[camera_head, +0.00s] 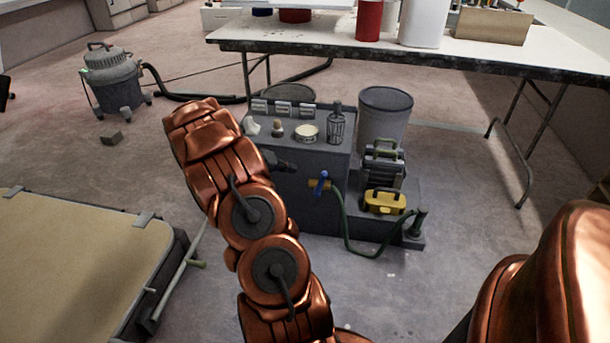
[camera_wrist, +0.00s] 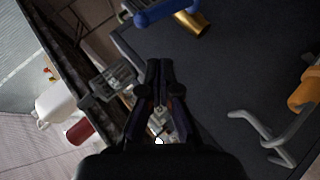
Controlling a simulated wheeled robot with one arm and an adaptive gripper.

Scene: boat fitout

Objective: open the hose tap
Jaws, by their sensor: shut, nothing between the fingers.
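The hose tap has a brass body and a blue handle (camera_head: 320,183) on the front of a dark grey cabinet (camera_head: 312,208). A green hose (camera_head: 344,236) hangs from it and curves right to the low base. My gripper (camera_head: 291,168) is in front of the cabinet, left of and slightly above the tap, partly hidden by my arm. In the wrist view my gripper (camera_wrist: 160,65) is shut and empty, with its fingertips together. The blue handle (camera_wrist: 160,12) and the brass body (camera_wrist: 196,25) show at the top edge there, cut off and apart from the fingers.
A grey bent bar (camera_wrist: 268,135) and an orange part (camera_wrist: 305,90) are at the wrist view's right. Small items and a wire cage (camera_head: 336,124) stand on the cabinet top. A yellow toolbox (camera_head: 384,202) sits to its right. A long table (camera_head: 400,58) stands behind.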

